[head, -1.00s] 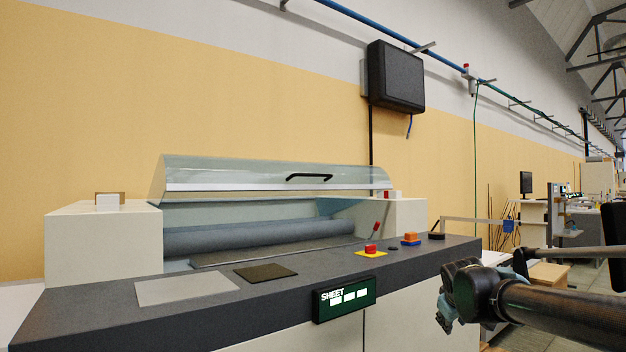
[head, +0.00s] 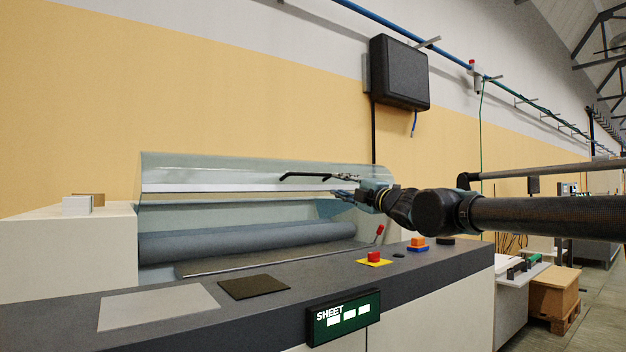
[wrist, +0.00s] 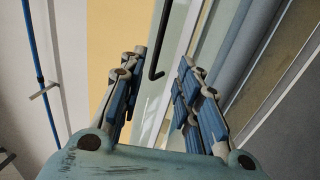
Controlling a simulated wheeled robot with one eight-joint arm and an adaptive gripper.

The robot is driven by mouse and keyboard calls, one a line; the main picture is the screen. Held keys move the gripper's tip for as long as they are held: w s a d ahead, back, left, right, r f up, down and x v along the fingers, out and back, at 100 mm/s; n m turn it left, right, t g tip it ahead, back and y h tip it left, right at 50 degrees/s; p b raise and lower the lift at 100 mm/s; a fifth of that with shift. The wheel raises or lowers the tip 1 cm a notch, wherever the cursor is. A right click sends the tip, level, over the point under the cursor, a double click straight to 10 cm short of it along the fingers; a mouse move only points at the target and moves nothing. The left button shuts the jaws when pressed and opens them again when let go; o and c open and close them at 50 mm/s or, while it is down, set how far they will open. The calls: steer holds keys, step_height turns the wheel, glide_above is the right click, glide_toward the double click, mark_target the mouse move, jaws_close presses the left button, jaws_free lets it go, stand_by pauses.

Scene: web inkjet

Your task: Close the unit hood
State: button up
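The unit hood (head: 215,172) is a clear, raised cover over the roller opening of the printing unit. Its black bar handle (head: 303,176) sits on the front face. My gripper (head: 338,185) is in front of the hood's right part, near the right end of the handle. In the wrist view my gripper (wrist: 155,95) has its blue-padded fingers apart with nothing between them. The handle (wrist: 155,55) shows beyond the fingertips, and the hood's glass (wrist: 165,85) runs behind it. I cannot tell the exact gap to the handle.
The unit's dark front ledge (head: 235,300) carries a red button on a yellow base (head: 374,259) and an orange-and-blue switch (head: 417,243). Grey rollers (head: 235,240) lie below the hood. A black box (head: 399,72) hangs on the wall above.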

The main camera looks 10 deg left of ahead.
mark_target(313, 175)
steer(key=x, duration=1.6)
steer(key=shift+w+a+r, duration=0.1)
steer(key=shift+w+a, duration=0.15)
jaws_close()
